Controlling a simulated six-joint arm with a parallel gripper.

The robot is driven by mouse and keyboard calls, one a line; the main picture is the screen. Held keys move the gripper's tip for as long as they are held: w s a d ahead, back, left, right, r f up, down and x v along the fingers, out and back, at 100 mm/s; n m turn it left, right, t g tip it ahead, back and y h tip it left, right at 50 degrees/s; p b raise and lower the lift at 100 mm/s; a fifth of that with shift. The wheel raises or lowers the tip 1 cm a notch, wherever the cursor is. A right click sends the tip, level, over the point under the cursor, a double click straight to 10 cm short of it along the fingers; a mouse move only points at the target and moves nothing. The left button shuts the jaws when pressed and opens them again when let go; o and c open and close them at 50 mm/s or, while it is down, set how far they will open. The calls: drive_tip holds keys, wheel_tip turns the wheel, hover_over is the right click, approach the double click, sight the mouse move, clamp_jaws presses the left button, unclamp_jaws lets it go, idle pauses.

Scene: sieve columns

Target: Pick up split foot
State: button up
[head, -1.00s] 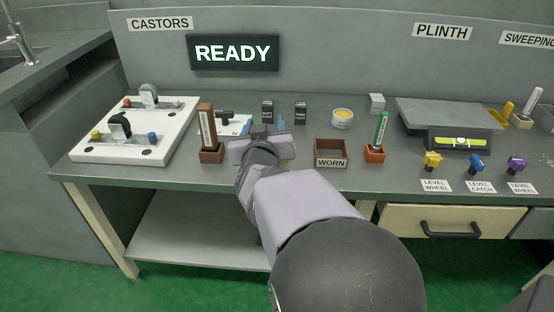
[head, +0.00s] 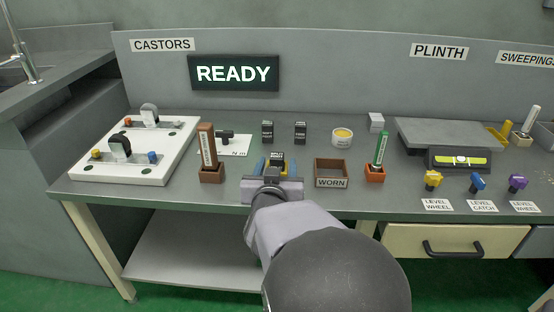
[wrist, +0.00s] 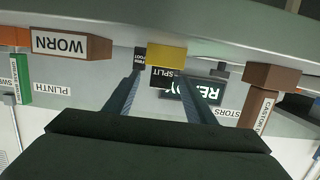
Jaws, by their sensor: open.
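The split foot (head: 277,157) is a small block with a black face lettered in white and a yellow part. It stands on the bench near the front edge. In the wrist view, which is upside down, its label SPLIT (wrist: 165,77) and its yellow part (wrist: 167,57) show between the fingers' far ends. My gripper (head: 277,168) is open in front of it, with a blue finger to each side. I cannot tell whether either finger touches it. The gripper body hides its lower part in the head view.
A brown WORN tray (head: 331,173) stands close on the right. A brown holder with an upright labelled bar (head: 209,152) stands on the left. Two black labelled blocks (head: 268,131) (head: 300,132) stand behind, beside a yellow-topped tub (head: 342,138). A green-handled piece (head: 381,148) stands farther right.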

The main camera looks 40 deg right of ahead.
sight(276, 162)
drive_tip(key=shift+w+d+p, duration=0.25)
drive_tip(key=shift+w+p, duration=0.05)
drive_tip(key=shift+p, duration=0.5)
drive_tip(key=shift+w+d+f, duration=0.15)
drive_tip(key=shift+w, duration=0.1)
drive_tip(key=shift+x, duration=1.05)
drive_tip(key=shift+c, duration=0.3)
drive_tip(key=c, duration=1.1)
wheel_tip(276, 162, up, 10)
drive_tip(key=p, duration=0.5)
